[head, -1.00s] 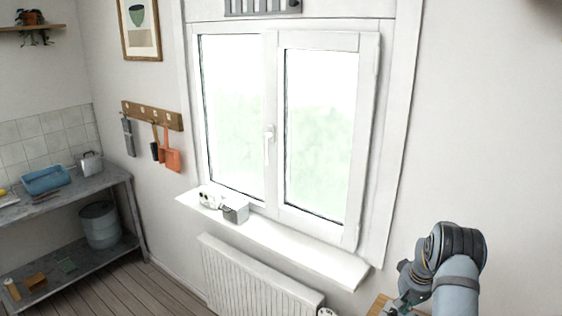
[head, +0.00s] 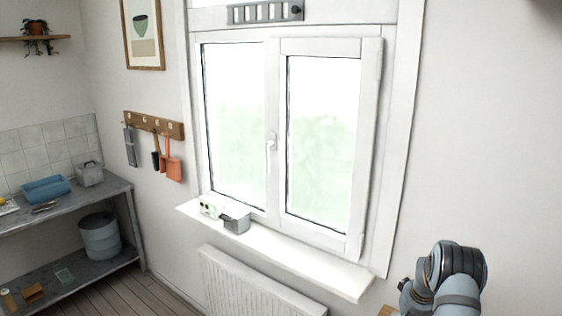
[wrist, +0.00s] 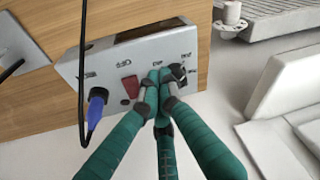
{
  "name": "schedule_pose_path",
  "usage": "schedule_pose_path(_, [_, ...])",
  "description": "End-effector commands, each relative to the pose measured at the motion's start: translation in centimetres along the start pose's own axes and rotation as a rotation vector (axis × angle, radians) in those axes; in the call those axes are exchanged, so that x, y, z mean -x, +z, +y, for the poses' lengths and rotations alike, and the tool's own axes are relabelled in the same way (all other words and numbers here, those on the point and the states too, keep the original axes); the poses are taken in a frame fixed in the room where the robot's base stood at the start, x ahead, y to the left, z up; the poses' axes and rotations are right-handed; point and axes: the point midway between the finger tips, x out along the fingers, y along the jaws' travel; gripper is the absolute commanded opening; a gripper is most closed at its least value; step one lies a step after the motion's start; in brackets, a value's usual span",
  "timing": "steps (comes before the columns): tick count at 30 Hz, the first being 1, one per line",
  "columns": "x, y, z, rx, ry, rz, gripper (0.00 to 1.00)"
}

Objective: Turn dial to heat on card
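In the wrist view, a light grey control panel (wrist: 118,62) is mounted on a wooden surface. A dark dial (wrist: 180,71) sits near its right end, partly hidden by my fingers. Small printed marks stand above it, too small to read surely. My gripper (wrist: 159,80) has teal fingers with tips drawn together over the panel, just left of the dial's visible part. I cannot tell whether they touch it. A red switch (wrist: 131,87) is left of the fingertips. No card is recognisable. In the head view my gripper and the panel are out of sight.
A blue plug (wrist: 96,105) with a black cable is in the panel's left part. A white radiator (wrist: 270,20) with a valve (wrist: 231,13) is at the upper right. In the head view, a window sill (head: 290,252) holds small boxes, and a metal shelf (head: 70,210) stands left.

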Motion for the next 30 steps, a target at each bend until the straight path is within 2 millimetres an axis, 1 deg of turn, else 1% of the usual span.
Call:
schedule_pose_path(20, [-0.14, -0.5, -0.4, 0.002, 0.0, 0.003, 0.0])
schedule_pose_path(30, [-0.16, -0.44, -1.03, 0.005, -0.001, 0.005, 0.0])
